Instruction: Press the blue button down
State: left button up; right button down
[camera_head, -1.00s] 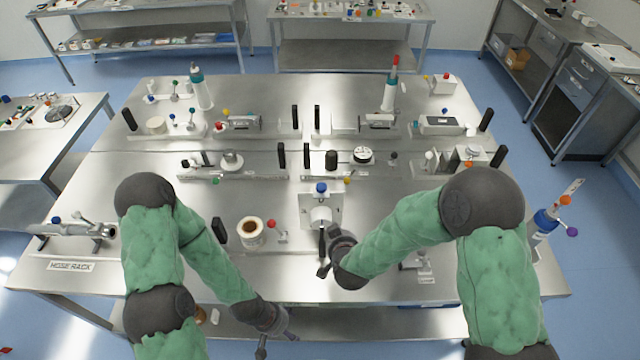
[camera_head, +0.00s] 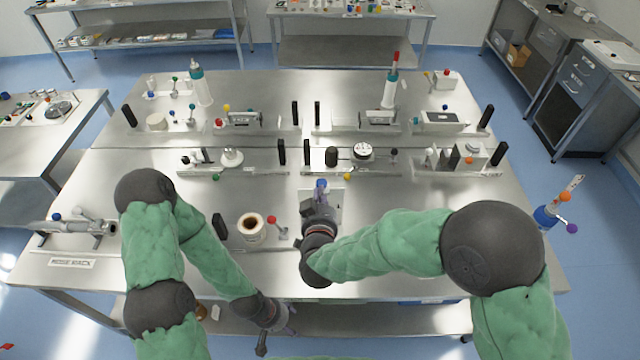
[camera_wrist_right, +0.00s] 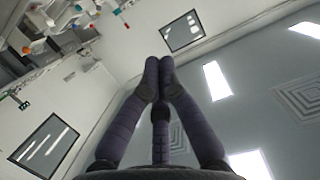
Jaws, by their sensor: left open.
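The blue button (camera_head: 321,183) shows at the top of a white plate (camera_head: 336,197) on the middle of the steel table, in the head view. My right gripper (camera_head: 320,191) is just in front of the button and covers most of the plate. Its fingertips overlap the button's lower edge in the picture, and I cannot tell whether they touch it. In the right wrist view the fingers (camera_wrist_right: 159,68) are drawn together with nothing between them. My left gripper (camera_head: 288,322) is open and empty, low at the table's front edge.
A cream roll (camera_head: 251,229) and a red-knobbed lever (camera_head: 272,220) stand left of my right gripper. A black cylinder (camera_head: 331,156) and a dial unit (camera_head: 363,150) stand behind the button. The table right of the plate is mostly clear.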

jog(key=p, duration=0.1)
send_over(320, 181)
jog(key=f+v, duration=0.1)
jog(key=v, duration=0.2)
jog(key=f, duration=0.5)
jog(key=shift+w, duration=0.2)
jog(key=shift+f+p, duration=0.3)
jog(key=shift+f, duration=0.3)
notch_tip(320, 181, down, 2)
jog(key=b, duration=0.2)
jog(key=shift+b, duration=0.3)
